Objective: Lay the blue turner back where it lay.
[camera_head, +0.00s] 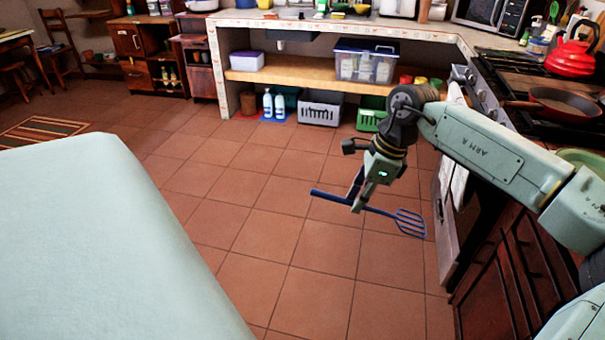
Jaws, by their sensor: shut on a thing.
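The blue turner (411,222) is a slotted spatula with a long dark blue handle. It is held in the air above the tiled floor, with its slotted head to the right and its handle end to the left. My gripper (357,206) points down and is shut on the handle near its middle. The fingertips partly cover the handle there. No empty resting spot for the turner can be made out in this view.
A stove (530,85) with a dark pan (565,103) and a red kettle (571,57) stands at the right. A tiled counter (300,24) with shelves runs along the back. A pale surface (90,250) fills the lower left. The floor (280,210) between is clear.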

